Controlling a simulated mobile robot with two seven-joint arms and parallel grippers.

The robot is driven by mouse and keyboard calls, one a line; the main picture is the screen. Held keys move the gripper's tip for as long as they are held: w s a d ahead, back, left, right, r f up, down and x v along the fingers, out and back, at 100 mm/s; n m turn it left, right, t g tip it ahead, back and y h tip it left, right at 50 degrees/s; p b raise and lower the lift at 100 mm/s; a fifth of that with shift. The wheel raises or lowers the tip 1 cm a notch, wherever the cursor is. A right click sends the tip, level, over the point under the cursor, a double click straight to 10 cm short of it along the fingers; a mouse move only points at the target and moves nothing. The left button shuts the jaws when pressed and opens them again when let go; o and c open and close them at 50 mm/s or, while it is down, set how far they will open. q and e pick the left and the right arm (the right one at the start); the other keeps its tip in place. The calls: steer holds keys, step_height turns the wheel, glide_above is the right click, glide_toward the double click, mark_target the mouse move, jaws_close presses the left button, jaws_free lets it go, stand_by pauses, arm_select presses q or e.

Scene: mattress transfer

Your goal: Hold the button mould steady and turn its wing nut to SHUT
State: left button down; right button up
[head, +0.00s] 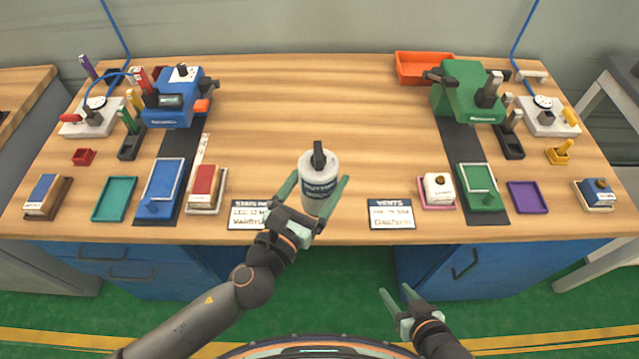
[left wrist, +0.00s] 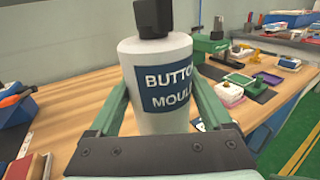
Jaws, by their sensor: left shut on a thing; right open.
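The button mould (head: 319,186) is a pale grey cylinder with a dark blue label, standing upright near the front middle of the table. A black wing nut (head: 319,155) sits on its top; I cannot read a SHUT mark. My left gripper (head: 320,196) is shut on the mould, one finger on each side. In the left wrist view the mould (left wrist: 160,75) fills the middle between the fingers, its label reading BUTTON MOULD. The wing nut (left wrist: 157,17) is cut off at the top there. My right gripper (head: 401,296) is open and empty, low in front of the table edge.
Two label cards lie at the front edge, a left one (head: 248,214) and a VENTS card (head: 390,214). A blue machine (head: 176,100) and trays stand left. A green machine (head: 466,95), pink-edged box (head: 437,190) and purple tray (head: 528,197) stand right. The table middle behind the mould is clear.

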arm_select(q)
steer(key=w, duration=0.9)
steer(key=shift+w+r, duration=0.15)
stand_by(0.8)
stand_by(0.3)
steer(key=shift+f+b, duration=1.45)
steer(key=shift+f, duration=0.1)
steer(key=shift+d+f+b, duration=0.1)
steer(key=shift+f+b, duration=0.2)
steer(key=shift+f, duration=0.05)
steer(key=shift+f+b, duration=0.35)
steer(key=shift+f+b, duration=0.6)
steer(key=shift+f, duration=0.1)
steer(key=shift+f+b, duration=1.95)
steer(key=shift+f, duration=0.15)
steer(key=shift+f+b, duration=0.5)
steer(key=shift+f, duration=0.1)
steer(key=shift+f, duration=0.1)
